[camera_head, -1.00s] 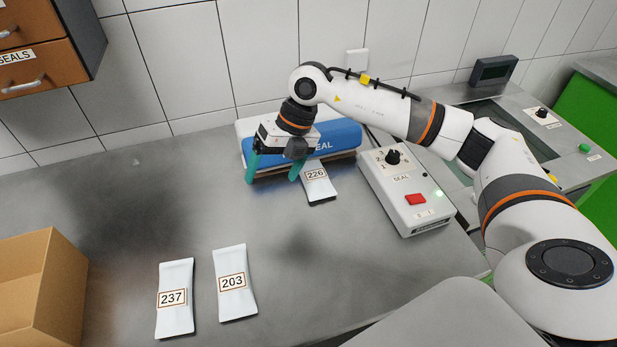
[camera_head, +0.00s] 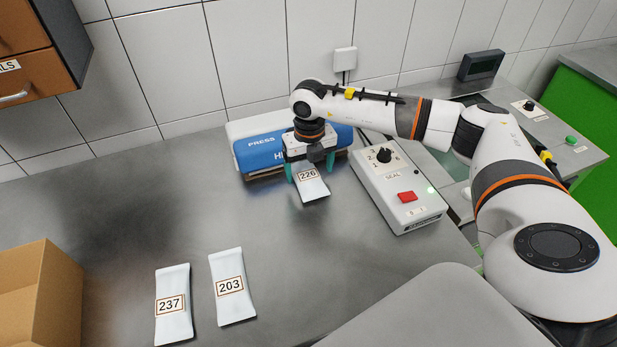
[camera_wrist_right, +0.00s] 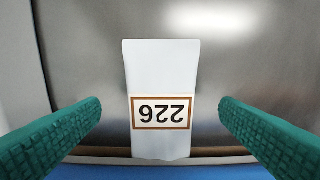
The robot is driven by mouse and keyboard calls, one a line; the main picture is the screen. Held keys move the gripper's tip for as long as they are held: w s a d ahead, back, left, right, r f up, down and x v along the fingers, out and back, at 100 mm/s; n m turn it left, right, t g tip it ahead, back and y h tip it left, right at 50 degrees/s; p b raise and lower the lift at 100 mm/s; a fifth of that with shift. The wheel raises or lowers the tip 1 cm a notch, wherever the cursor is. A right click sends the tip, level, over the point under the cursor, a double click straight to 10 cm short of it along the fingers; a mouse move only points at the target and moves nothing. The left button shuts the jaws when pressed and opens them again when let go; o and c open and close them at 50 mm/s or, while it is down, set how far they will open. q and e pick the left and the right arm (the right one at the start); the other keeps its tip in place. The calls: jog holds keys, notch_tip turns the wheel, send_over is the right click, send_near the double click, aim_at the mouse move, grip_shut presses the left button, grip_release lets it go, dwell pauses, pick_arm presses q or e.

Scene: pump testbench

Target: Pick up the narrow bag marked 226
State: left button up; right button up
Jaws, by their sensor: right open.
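The narrow white bag marked 226 (camera_head: 312,186) lies at the front edge of the blue sealing press (camera_head: 262,152), its far end at the press. My right gripper (camera_head: 309,184) is over it, open, with one green finger on each side of the bag. In the right wrist view the bag (camera_wrist_right: 161,85) sits between the two spread fingers (camera_wrist_right: 160,122), with a gap on both sides and its label upside down. Neither finger appears to touch it. My left gripper is not in view.
Bags 237 (camera_head: 172,305) and 203 (camera_head: 232,287) lie at the front of the grey table. A cardboard box (camera_head: 45,295) stands at left. A control box (camera_head: 400,190) with a knob and red switch stands close right of the press. The table's middle is clear.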

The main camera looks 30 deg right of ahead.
aim_at(309, 178)
jog(key=shift+w+f, duration=0.15)
jog(key=shift+f, duration=1.4)
jog(key=shift+c, duration=0.5)
jog(key=c, duration=1.2)
jog(key=shift+r, duration=0.15)
